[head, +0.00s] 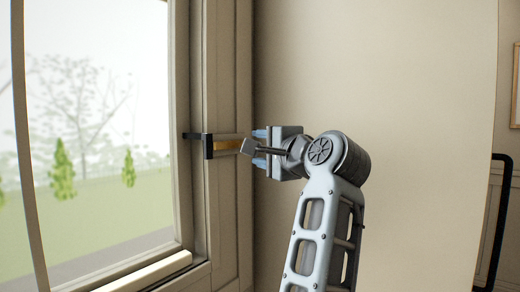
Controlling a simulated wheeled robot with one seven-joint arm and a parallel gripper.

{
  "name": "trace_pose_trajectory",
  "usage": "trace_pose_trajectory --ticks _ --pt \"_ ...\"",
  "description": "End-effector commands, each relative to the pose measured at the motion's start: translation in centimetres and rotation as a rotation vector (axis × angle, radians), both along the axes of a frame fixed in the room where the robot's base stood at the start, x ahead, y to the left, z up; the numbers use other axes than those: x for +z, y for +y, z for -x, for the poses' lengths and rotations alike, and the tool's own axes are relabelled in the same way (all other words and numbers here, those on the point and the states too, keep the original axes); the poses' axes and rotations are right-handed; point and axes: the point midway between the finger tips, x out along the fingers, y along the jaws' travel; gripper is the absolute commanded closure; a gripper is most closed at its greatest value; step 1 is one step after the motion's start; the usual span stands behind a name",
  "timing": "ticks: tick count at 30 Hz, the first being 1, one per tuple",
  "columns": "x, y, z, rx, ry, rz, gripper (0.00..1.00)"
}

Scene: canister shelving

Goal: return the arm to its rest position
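My gripper (259,147) is in the middle of the head view, at the end of my raised arm. Its bluish fingertips point left toward the window frame (220,60). They stand apart, one above the other, and the gripper looks open. A small grey block on a dark rod shows in front of the gap between them. Nothing is clearly held. A black handle (208,147) with a tan part beside it sits on the frame just left of the fingertips. I cannot tell whether the grey block touches it.
A large window (95,100) fills the left side, with a sill (150,271) below it. A plain beige wall (420,100) lies behind and right of my arm. A black rail (498,220) and a picture frame (515,85) are at the right edge.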

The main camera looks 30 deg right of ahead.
Motion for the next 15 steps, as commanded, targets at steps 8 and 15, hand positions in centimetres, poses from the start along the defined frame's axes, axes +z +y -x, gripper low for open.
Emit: trace_pose_trajectory --ticks 8,15 --pt "0.0 0.0 0.0 0.0 0.0 0.0 0.49" --pt "-3.0 -0.6 0.5 -0.032 0.016 0.09 0.49"
